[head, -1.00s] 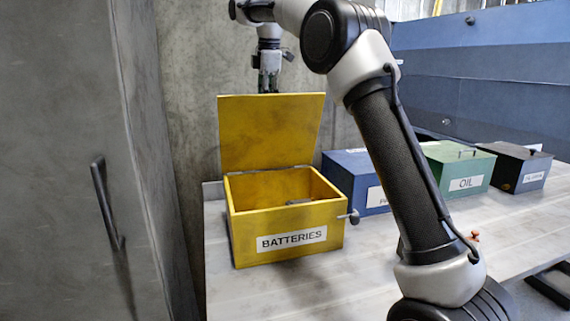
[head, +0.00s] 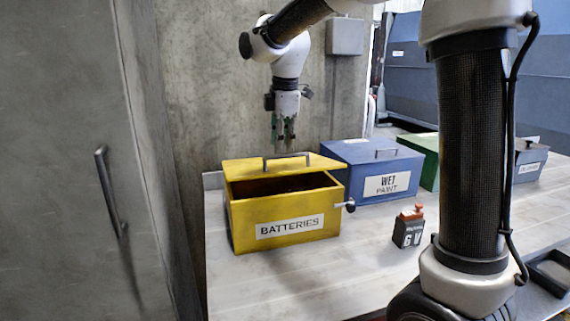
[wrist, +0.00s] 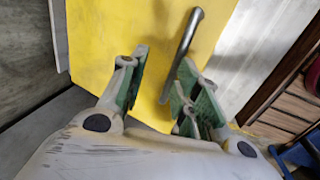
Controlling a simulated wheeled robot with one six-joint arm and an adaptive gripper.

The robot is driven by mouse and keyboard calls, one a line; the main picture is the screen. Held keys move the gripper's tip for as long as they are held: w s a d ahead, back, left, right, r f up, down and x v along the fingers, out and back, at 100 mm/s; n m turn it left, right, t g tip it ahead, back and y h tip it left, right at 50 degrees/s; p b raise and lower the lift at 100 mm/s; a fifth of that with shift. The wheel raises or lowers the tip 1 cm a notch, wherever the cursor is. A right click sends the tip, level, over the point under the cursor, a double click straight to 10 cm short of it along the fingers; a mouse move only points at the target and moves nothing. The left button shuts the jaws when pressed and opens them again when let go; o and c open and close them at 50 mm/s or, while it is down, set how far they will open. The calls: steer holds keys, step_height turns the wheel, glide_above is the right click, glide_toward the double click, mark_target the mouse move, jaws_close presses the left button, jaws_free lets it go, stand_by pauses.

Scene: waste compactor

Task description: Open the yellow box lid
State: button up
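The yellow box (head: 332,218), labelled BATTERIES, stands on the bench. Its yellow lid (head: 240,167) is low, with a dark gap between it and the box's front rim, so it is only partly open. A grey bar handle (head: 287,158) is on the lid's top. My gripper (head: 283,142) hangs fingers-down just above and behind the handle in the head view. In the wrist view its green-padded fingers (wrist: 165,72) are spread and empty. The handle (wrist: 183,52) shows beyond them, nearer the right fingers, over the yellow lid (wrist: 100,45). I cannot tell whether they touch.
A blue WET PAINT box (head: 403,166) stands right of the yellow box, with a green box (head: 430,150) and a dark box (head: 530,160) further right. A 6V battery (head: 408,228) stands on the bench. A grey cabinet (head: 75,200) is close at the left.

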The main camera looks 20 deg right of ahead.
mark_target(284, 169)
steer(key=s+f, duration=0.1)
steer(key=f, duration=0.2)
steer(key=s+f, duration=0.1)
steer(key=f, duration=0.1)
steer(key=shift+s+f, duration=0.3)
steer(key=shift+f, duration=0.05)
